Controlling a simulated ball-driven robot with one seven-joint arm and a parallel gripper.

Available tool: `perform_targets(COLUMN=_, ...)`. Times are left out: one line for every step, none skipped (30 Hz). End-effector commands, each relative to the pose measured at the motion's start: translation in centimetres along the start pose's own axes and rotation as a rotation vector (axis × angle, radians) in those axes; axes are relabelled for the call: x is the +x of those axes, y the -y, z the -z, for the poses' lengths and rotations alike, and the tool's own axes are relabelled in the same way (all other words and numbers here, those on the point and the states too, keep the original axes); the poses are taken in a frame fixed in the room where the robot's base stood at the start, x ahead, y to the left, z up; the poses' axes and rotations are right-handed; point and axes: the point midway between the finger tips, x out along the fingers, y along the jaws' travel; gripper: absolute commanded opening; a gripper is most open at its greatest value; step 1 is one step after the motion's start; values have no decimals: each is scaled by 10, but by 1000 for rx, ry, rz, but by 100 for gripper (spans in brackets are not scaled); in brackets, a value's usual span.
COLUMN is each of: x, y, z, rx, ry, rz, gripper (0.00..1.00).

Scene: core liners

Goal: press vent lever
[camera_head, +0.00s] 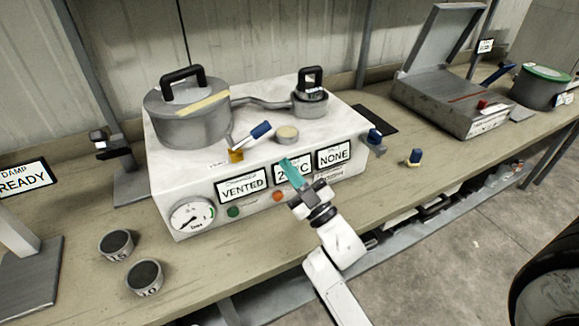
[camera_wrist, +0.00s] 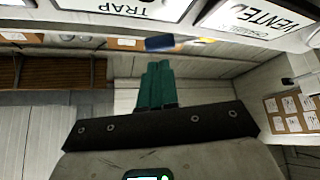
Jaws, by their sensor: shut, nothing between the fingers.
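A lever with a blue grip (camera_head: 260,130) and a pale shaft slants up to the right from a brass block (camera_head: 236,156) on the top front of the white machine (camera_head: 345,120). It is likely the vent lever, but the small label beside it is unreadable. My gripper (camera_head: 290,168) is shut and empty, with teal fingers in front of the machine's middle display, to the right of and below the lever in the picture. In the wrist view a blue grip with a yellow end (camera_wrist: 162,43) shows just beyond the shut fingertips (camera_wrist: 158,66). I see no contact.
A lidded pot (camera_head: 188,115) and a smaller vessel (camera_head: 310,100) stand on the machine. Its displays read VENTED (camera_head: 242,186) and NONE (camera_head: 334,154). A gauge (camera_head: 192,217) is at front left. Another blue handle (camera_head: 375,136) is at right.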

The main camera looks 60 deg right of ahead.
Motion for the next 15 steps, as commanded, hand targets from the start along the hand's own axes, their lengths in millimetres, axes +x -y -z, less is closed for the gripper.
perform_targets(x=12, y=-2, z=2, rx=-1, ry=-3, rz=-1, gripper=0)
perform_targets(x=18, y=-2, z=3, rx=0, ry=-3, rz=-1, gripper=0)
perform_targets(x=25, y=-2, z=3, rx=0, ry=-3, rz=-1, gripper=0)
perform_targets(x=30, y=-2, z=3, rx=0, ry=-2, rz=0, gripper=0)
perform_targets(x=36, y=-2, z=2, rx=0, ry=-2, rz=-1, gripper=0)
perform_targets(x=42, y=-2, z=2, rx=0, ry=-2, rz=-1, gripper=0)
perform_targets(x=46, y=-2, z=2, rx=0, ry=-3, rz=-1, gripper=0)
perform_targets(x=50, y=-2, z=2, rx=0, ry=-2, rz=0, gripper=0)
perform_targets(x=55, y=-1, z=2, rx=0, ry=0, rz=0, gripper=0)
perform_targets(x=58, y=-1, z=1, rx=-1, ry=0, rz=0, gripper=0)
perform_targets(x=61, y=-1, z=1, rx=-1, ry=-1, rz=0, gripper=0)
perform_targets(x=65, y=-1, z=1, rx=-1, ry=-1, rz=0, gripper=0)
perform_targets(x=66, y=-1, z=1, rx=-1, ry=-1, rz=0, gripper=0)
perform_targets(x=68, y=0, z=1, rx=-1, ry=-1, rz=0, gripper=0)
perform_targets(x=70, y=0, z=1, rx=-1, ry=-1, rz=1, gripper=0)
